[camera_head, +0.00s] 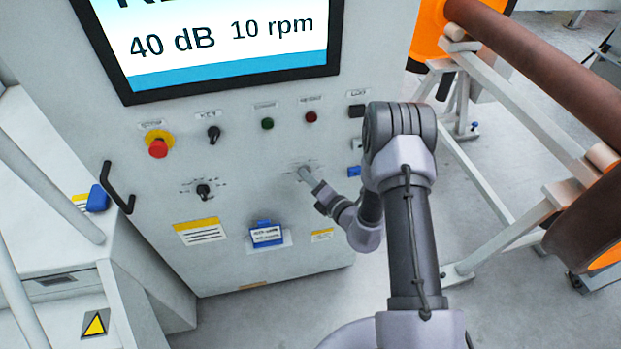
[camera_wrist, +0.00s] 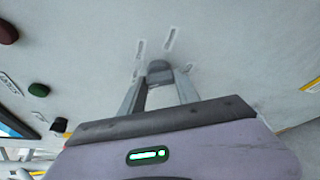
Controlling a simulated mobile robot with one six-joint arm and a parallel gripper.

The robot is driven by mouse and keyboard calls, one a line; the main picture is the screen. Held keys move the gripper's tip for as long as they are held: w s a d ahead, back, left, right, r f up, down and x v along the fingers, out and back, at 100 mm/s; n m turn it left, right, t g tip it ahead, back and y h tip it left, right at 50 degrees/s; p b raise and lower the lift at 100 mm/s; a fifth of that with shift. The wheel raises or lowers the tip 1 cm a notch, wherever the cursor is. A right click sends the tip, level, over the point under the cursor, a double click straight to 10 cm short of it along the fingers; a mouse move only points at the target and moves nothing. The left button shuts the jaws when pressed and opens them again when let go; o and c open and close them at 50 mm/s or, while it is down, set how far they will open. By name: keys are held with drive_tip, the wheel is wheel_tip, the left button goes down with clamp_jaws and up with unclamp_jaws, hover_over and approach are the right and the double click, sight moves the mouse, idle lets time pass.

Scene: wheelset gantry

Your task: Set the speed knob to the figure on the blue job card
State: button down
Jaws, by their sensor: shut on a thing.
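My gripper (camera_head: 308,175) is at the front of the grey cabinet, over a dial with small scale marks. In the wrist view my gripper (camera_wrist: 160,77) has its two fingers on either side of a dark knob (camera_wrist: 159,66), shut on it. The knob's setting is hidden in the head view, and its label is too small to read. A second black knob (camera_head: 203,191) with a scale is to the left, untouched. The blue job card (camera_head: 266,235) hangs below; its figure is too small to read. The screen (camera_head: 225,45) reads 40 dB and 10 rpm.
A red stop button (camera_head: 158,146), a key switch (camera_head: 214,133), a green button (camera_head: 267,124) and a dark red button (camera_head: 311,117) are above the knobs. A black handle (camera_head: 118,188) sticks out at left. A wheelset on a white frame (camera_head: 500,245) stands right.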

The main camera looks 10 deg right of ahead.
idle(0.4)
drive_tip(key=c, duration=0.9)
unclamp_jaws()
drive_tip(key=p+v, duration=0.1)
drive_tip(key=v, duration=1.6)
drive_tip(key=shift+s+p, duration=0.2)
drive_tip(key=shift+p, duration=0.15)
